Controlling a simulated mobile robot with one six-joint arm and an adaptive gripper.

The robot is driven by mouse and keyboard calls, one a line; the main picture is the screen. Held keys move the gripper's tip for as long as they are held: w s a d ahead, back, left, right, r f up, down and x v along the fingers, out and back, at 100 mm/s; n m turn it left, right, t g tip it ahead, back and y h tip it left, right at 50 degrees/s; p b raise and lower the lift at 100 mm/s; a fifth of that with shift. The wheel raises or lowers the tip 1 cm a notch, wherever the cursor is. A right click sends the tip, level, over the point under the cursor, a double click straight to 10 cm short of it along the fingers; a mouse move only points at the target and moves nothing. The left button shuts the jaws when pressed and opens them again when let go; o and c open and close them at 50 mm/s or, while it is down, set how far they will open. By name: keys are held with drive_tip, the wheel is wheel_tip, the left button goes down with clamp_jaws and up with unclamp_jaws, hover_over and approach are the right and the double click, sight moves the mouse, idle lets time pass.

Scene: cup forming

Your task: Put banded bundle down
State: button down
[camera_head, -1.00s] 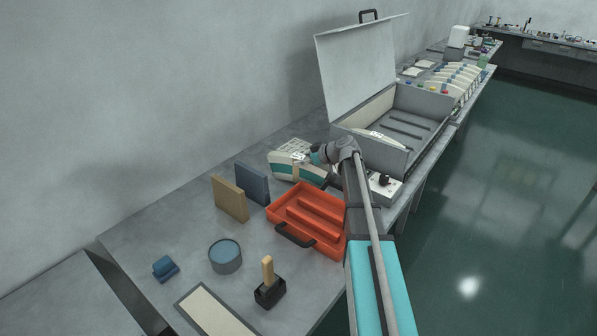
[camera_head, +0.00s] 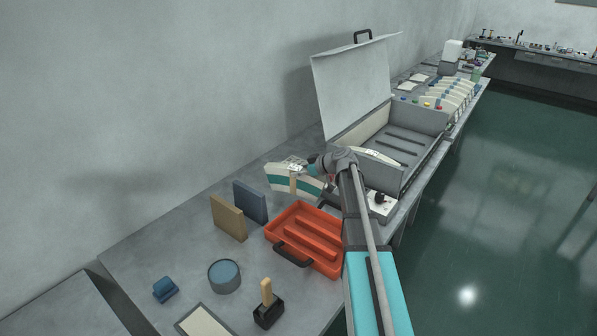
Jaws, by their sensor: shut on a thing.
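The banded bundle (camera_head: 281,179) is a curved cream and teal stack with a tan band around its middle. It is at the back of the near bench, left of the open-lidded case. My gripper (camera_head: 313,170) is at its right part and shut on it; the fingers are small and partly hidden by the wrist. I cannot tell whether the bundle touches the bench top.
An orange tray (camera_head: 272,234) lies just in front of the bundle. Tan (camera_head: 228,218) and dark blue (camera_head: 250,202) upright blocks stand to the left. The grey case (camera_head: 372,180) with a raised lid is to the right. Bare bench (camera_head: 165,245) shows at left.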

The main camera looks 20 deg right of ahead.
drive_tip(key=s+a+r+p, duration=0.1)
drive_tip(key=s+r+p, duration=0.7)
drive_tip(key=s, duration=0.5)
drive_tip(key=shift+s+a+r, duration=0.15)
drive_tip(key=shift+s+r, duration=0.15)
drive_tip(key=shift+r, duration=0.45)
idle(1.7)
